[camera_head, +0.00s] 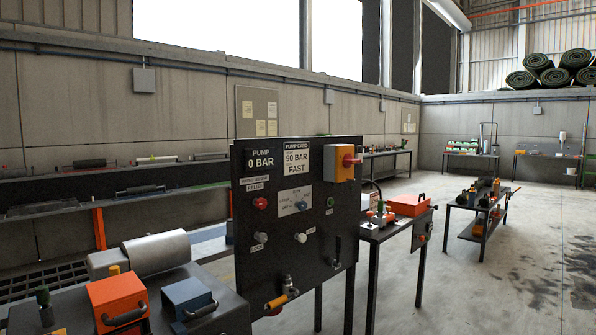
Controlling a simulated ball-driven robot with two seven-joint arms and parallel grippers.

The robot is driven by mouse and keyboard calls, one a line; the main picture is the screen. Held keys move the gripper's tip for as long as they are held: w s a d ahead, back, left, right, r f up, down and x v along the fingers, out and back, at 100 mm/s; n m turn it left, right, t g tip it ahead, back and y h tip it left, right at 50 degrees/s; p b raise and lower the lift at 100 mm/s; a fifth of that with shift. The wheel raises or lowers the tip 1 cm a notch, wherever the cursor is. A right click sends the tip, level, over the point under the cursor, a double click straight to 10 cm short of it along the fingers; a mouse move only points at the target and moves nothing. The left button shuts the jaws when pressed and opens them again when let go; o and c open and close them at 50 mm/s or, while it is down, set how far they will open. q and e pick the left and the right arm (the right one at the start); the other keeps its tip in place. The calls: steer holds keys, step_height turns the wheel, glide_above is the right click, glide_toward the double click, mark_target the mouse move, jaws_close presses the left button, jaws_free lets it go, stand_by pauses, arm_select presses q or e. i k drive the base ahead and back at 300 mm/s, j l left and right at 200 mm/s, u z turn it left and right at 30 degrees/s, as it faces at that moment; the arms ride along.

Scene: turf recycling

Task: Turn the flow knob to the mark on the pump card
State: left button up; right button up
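The pump card (297,158) is a white card at the top of a black control panel (268,222). It reads 90 BAR and FAST. A display (262,159) to its left reads PUMP 0 BAR. Below the card, a white plate (287,201) carries a small bluish knob (301,205) with marks around it. This looks like the flow knob, but its lettering and pointer are too small to read. Neither of my grippers is in view.
The panel also has a yellow box with a red switch (349,161), a red button (260,203), white knobs (300,237) and an orange-handled valve (283,298). A bench with orange (118,302) and blue boxes (188,299) stands at lower left. Open floor lies right.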

mark_target(302, 206)
steer(key=u, duration=0.35)
steer(key=i+l+u, duration=0.4)
steer(key=l+u, duration=0.15)
steer(key=i+l+u, duration=0.15)
steer(key=l+u, duration=0.15)
steer(key=l, duration=0.15)
